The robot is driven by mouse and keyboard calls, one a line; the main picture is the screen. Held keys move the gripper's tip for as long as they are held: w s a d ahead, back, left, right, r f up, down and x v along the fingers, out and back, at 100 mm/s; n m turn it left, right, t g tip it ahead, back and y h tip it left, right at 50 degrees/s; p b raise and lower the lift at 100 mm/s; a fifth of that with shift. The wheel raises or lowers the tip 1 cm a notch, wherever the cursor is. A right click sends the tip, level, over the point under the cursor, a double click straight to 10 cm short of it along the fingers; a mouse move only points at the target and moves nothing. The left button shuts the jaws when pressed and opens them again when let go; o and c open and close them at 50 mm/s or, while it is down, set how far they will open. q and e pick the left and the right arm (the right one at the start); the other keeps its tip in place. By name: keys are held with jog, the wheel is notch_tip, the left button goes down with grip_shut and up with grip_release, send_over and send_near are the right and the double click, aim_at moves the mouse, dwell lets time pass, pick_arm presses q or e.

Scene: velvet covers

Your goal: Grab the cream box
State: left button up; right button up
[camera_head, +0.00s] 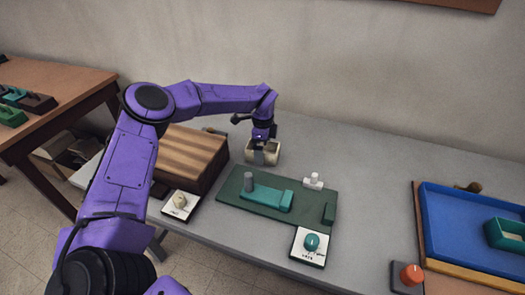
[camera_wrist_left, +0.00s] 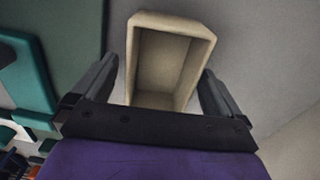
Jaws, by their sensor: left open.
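The cream box (camera_head: 249,155) is a small open-topped box standing on the grey table behind the green mat. My left gripper (camera_head: 263,146) is right over it, pointing down. In the left wrist view the box (camera_wrist_left: 189,25) shows its empty inside, and the left gripper (camera_wrist_left: 160,85) is open with one finger on either side of it. The fingers look close to the box walls; I cannot tell whether they touch them. My right gripper is in neither view.
A brown striped wooden box (camera_head: 185,153) stands left of the cream box. In front lies a dark green mat (camera_head: 235,196) with teal blocks and a grey peg. A blue tray (camera_head: 450,225) is at the right. The grey table (camera_head: 375,185) is clear between mat and tray.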

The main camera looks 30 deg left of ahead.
pick_arm(q)
jog(key=shift+f, duration=0.9)
jog(key=c, duration=1)
jog(key=shift+r, duration=0.2)
jog(key=shift+c, duration=0.2)
